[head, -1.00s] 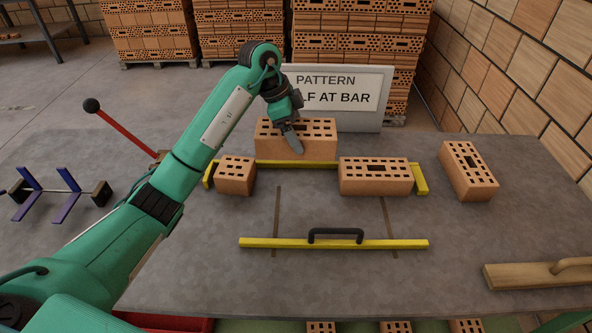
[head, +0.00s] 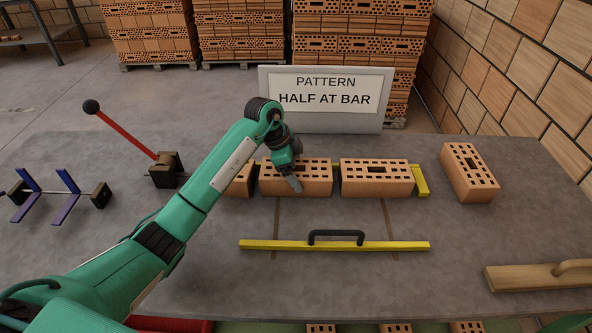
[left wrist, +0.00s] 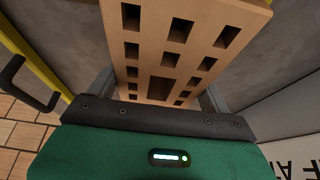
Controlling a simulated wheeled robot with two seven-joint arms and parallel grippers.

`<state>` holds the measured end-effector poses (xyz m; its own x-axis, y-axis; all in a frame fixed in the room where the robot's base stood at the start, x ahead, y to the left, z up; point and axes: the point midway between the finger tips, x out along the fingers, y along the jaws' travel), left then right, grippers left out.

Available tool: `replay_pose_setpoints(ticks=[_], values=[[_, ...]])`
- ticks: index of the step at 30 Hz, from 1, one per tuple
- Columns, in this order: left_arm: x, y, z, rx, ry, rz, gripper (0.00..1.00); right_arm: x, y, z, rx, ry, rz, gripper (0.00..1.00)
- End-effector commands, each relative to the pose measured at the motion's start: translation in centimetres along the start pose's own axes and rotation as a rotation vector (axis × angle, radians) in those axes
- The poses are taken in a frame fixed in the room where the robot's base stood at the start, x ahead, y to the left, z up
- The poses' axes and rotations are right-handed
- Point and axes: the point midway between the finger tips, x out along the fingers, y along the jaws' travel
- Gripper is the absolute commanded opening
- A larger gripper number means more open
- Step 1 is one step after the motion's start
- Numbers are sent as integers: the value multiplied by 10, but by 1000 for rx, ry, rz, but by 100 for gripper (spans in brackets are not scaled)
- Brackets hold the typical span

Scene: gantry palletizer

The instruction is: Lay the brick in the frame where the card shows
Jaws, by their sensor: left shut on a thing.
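My left gripper (head: 291,178) is shut on a perforated orange brick (head: 318,181); in the left wrist view the brick (left wrist: 188,45) stands between the fingers (left wrist: 157,95). The brick is in line between a half brick (head: 242,182) on its left, partly hidden by my arm, and a full brick (head: 377,180) on its right. A narrow gap shows on each side. I cannot tell whether it touches the table. The yellow frame (head: 422,182) shows at the right end; its back bar is mostly hidden. The card (head: 325,90) reads "PATTERN HALF AT BAR". My right gripper is not in view.
A loose brick (head: 469,173) lies at the right. A yellow bar with a black handle (head: 335,244) lies in front of the row. A wooden float (head: 540,277) is at the right edge. A red lever (head: 125,135) and a blue-armed stand (head: 60,195) are at left.

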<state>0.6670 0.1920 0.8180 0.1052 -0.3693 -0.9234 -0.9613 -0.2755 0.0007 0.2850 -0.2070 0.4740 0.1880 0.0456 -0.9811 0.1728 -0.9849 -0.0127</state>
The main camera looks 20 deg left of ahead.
Motion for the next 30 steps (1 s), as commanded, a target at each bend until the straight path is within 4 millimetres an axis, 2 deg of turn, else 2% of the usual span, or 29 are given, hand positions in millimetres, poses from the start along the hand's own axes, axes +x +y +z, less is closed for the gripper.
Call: replay_pose_setpoints(ticks=[8,9,11,19,22,26,30], values=[[-2,-1,-1,1,2,-3,16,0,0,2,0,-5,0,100],[1,0,0,0,-1,0,88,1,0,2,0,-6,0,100],[1,0,0,0,-1,0,99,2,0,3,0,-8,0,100],[-1,0,0,0,-1,0,100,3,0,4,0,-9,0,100],[-9,-1,0,-1,-2,-1,100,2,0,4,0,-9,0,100],[-32,-1,0,1,-1,-5,100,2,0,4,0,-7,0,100],[-63,-1,0,0,-1,-4,100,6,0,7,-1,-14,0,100]])
